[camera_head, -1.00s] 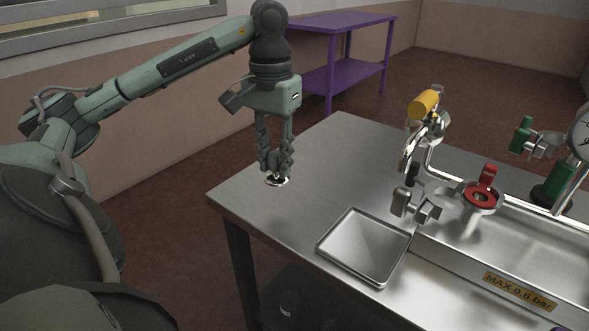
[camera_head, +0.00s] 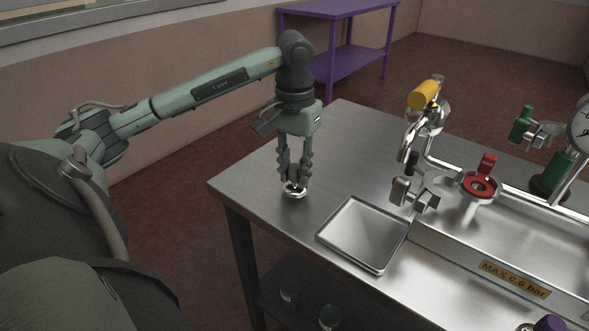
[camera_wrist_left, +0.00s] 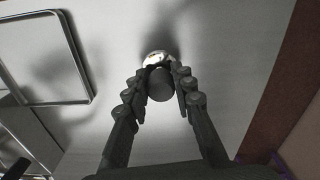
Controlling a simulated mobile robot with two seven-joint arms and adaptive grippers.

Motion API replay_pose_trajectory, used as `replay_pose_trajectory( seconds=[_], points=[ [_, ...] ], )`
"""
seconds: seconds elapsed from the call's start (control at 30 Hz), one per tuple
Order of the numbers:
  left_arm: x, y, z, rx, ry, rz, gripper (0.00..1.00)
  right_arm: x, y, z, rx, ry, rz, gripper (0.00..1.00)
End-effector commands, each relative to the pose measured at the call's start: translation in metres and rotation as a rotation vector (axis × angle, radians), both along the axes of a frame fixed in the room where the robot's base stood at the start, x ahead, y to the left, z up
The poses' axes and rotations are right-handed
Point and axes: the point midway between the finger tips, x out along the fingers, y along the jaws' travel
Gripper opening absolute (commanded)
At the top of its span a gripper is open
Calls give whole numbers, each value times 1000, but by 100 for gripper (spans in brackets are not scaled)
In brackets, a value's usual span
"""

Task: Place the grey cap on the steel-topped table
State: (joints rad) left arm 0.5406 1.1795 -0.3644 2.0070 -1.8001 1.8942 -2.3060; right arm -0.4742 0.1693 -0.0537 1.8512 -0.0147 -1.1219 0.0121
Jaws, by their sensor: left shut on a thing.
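My left gripper (camera_head: 295,181) points down over the left part of the steel-topped table (camera_head: 345,150). It is shut on the grey cap (camera_head: 295,192), which shows as a small piece with a shiny rim at the fingertips. In the left wrist view the cap's dark grey round knob (camera_wrist_left: 160,86) sits between the fingertips (camera_wrist_left: 160,78), with its bright metal part beyond it. The cap is at or just above the tabletop; I cannot tell whether it touches. My right gripper is not in view.
A shallow metal tray (camera_head: 327,237) lies right of the cap, near the table's front edge. Farther right stand pipework with a yellow handle (camera_head: 424,94), a red-topped fitting (camera_head: 480,186) and a green valve (camera_head: 521,131). The tabletop behind the gripper is clear.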

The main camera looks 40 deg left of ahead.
Motion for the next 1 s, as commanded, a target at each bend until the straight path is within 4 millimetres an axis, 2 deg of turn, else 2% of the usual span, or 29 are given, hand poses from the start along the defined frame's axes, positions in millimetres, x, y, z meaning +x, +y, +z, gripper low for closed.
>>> replay_pose_trajectory(
  seconds=[0.03, 0.07, 0.23, 0.6, 0.67, 0.77, 0.9, 1.0],
  points=[
    [0, 0, -1, 0, -1, 0, 0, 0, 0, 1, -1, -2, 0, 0],
    [0, 0, -1, 0, 0, 0, 25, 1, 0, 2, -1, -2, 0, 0],
    [0, 0, -1, 0, 0, 0, 45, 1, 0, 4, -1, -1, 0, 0],
    [0, 0, 3, 0, 0, 0, 45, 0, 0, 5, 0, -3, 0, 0],
    [1, 0, 9, 1, -4, 1, 45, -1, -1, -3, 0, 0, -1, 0],
    [1, 0, 27, 1, -6, 1, 45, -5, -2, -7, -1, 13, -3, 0],
    [1, 0, 64, 1, -8, 1, 45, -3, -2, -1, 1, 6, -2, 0],
    [1, 1, 86, 2, -6, 2, 45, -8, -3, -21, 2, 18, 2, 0]
  ],
)
